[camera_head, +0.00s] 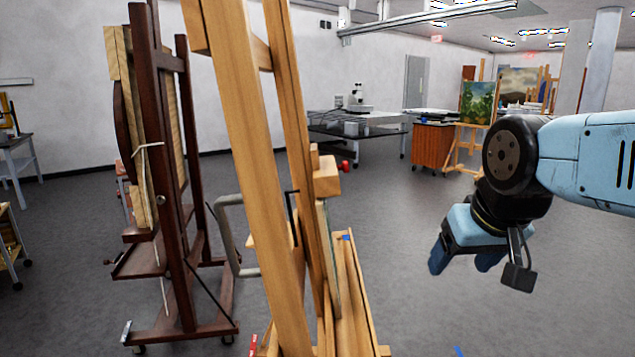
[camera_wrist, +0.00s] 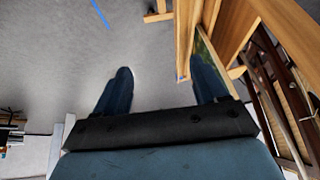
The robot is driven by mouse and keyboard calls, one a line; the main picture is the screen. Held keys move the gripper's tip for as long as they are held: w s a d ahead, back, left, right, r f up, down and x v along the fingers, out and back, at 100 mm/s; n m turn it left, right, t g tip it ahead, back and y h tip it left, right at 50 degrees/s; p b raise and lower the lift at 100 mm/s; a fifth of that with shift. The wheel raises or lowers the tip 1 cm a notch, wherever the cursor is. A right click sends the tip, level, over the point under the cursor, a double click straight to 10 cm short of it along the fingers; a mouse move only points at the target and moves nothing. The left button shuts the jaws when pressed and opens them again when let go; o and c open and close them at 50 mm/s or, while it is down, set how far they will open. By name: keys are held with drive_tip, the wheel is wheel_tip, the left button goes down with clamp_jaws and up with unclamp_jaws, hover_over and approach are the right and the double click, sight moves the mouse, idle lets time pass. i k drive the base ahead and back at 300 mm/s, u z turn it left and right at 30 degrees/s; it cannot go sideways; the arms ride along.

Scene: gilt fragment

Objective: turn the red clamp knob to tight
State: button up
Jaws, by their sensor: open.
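The red clamp knob (camera_head: 344,166) shows small in the head view, at the right side of a wooden block (camera_head: 327,183) on the light wooden easel (camera_head: 262,160). Its turn position is too small to tell. My gripper (camera_head: 463,264) hangs to the right of the easel and lower in the picture than the knob, apart from both. Its two blue fingers point down. In the wrist view my gripper (camera_wrist: 163,80) is open with bare grey floor between the fingers. The easel (camera_wrist: 190,25) stands near the right finger there. I cannot make out the knob in the wrist view.
A dark wooden easel (camera_head: 180,190) stands left of the light one. A table with a microscope (camera_head: 357,100) and an orange-brown cabinet (camera_head: 432,146) stand behind. The floor (camera_head: 400,300) between the light easel and my gripper is mostly clear, with blue marks.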

sight(344, 165)
drive_tip(key=u, duration=1.05)
drive_tip(key=k, duration=1.6)
drive_tip(key=z, duration=0.5)
drive_tip(key=i, duration=1)
drive_tip(key=u, duration=0.1)
